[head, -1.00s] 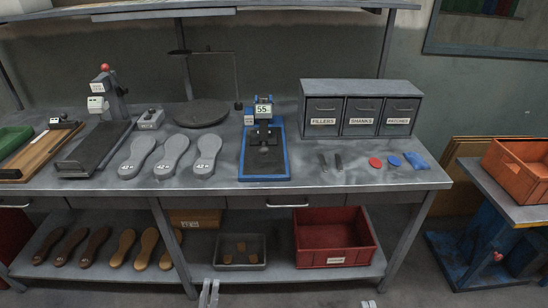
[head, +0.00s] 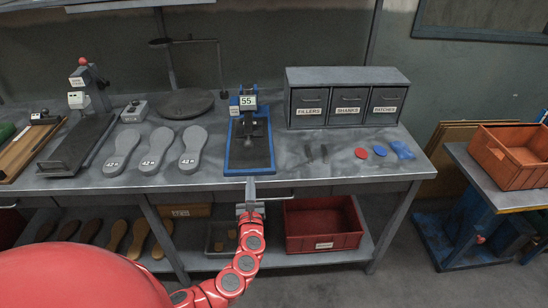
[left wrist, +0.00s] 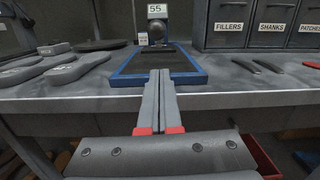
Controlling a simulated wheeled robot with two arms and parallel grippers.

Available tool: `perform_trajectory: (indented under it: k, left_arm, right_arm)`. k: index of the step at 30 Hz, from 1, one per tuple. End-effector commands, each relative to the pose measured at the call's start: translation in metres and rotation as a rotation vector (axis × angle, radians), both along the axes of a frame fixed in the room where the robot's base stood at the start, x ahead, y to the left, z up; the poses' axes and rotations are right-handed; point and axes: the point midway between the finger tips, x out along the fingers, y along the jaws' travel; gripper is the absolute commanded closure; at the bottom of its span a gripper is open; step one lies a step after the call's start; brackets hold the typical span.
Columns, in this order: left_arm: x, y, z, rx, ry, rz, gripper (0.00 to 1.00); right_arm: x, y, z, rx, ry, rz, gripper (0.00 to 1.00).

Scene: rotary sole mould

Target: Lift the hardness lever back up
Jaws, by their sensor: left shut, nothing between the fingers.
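The hardness tester (head: 249,158) stands on the bench, with a blue-rimmed dark base and a block showing "55" at its rear. It also shows ahead in the left wrist view (left wrist: 124,79). Its lever cannot be told clearly from the dark and blue parts around the head. My left gripper (head: 250,182) is shut and empty at the bench's front edge, in line with the tester's base. In the left wrist view its fingers (left wrist: 160,73) point at the base and overlap its front rim; I cannot tell whether they touch. My right gripper is out of view.
Grey soles (head: 157,150) lie left of the tester. A drawer cabinet (head: 347,75) stands to the right at the back, with dark strips, a red disc (head: 361,153) and a blue disc (head: 380,151) before it. A red crate (head: 323,242) sits on the lower shelf.

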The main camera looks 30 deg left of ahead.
Motion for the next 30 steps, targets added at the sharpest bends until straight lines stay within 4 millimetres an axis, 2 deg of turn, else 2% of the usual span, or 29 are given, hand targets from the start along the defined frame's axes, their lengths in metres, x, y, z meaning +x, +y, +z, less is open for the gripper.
perform_trajectory:
  k: [5,18,24,30]
  left_arm:
    - [0.007,0.01,0.009,0.028,-0.008,0.024,1.0]
    - [0.065,0.045,0.014,0.02,-0.007,0.021,1.0]
    - [0.08,0.053,0.016,0.02,-0.008,0.017,1.0]
    - [0.083,0.056,0.015,0.021,-0.004,0.017,1.0]
  right_arm:
    - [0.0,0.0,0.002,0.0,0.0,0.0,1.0]
    - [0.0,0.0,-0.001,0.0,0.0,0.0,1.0]
    - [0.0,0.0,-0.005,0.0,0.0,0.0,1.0]
    - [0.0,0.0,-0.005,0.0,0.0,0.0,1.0]
